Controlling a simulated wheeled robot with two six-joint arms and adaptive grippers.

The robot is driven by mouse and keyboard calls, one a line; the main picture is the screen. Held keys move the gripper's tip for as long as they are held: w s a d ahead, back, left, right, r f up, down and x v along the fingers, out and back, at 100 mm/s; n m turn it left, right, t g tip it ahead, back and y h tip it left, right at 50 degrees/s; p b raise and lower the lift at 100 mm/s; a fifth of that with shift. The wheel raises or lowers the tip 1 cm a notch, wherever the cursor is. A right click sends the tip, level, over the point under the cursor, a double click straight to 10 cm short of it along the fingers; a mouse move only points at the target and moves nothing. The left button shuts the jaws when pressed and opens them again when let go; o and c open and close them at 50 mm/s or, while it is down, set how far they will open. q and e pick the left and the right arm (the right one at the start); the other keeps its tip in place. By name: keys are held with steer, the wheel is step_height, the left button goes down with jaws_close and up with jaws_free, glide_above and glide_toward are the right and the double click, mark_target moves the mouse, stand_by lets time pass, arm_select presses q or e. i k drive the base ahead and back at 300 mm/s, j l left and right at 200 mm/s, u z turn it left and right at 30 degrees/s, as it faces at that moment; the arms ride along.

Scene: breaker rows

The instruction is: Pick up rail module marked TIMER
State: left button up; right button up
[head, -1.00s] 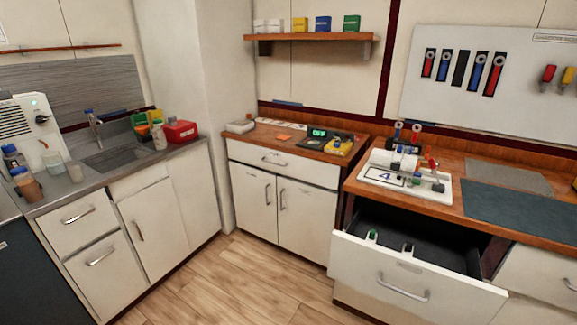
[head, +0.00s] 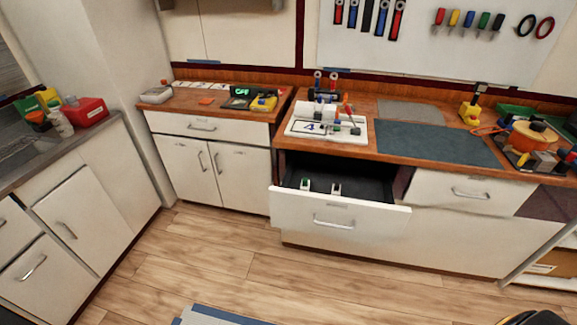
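I cannot make out a TIMER marking on anything. Two small white modules sit in the open drawer (head: 340,217), near its front: one with a green part at the left (head: 306,185), one at the right (head: 336,190). On the counter above, a white board (head: 298,128) marked 4 carries several small white, grey, red and green pieces. Whether any of these is the TIMER module is too small to tell. Neither of my grippers is in view.
The open drawer juts out over the clear wooden floor (head: 230,255). A dark mat (head: 435,143) lies right of the board. An orange pot (head: 530,135) and other clutter stand at the far right. A green-lit display (head: 241,92) reading OFF stands on the left counter.

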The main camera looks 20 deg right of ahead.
mark_target(319, 105)
steer(key=i+l+z, duration=0.2)
steer(key=i+z, duration=0.15)
steer(key=i, duration=0.15)
steer(key=i+z, duration=0.35)
steer(key=i, duration=0.15)
steer(key=i+j+z, duration=0.1)
steer(key=i+z, duration=0.25)
steer(key=i, duration=0.15)
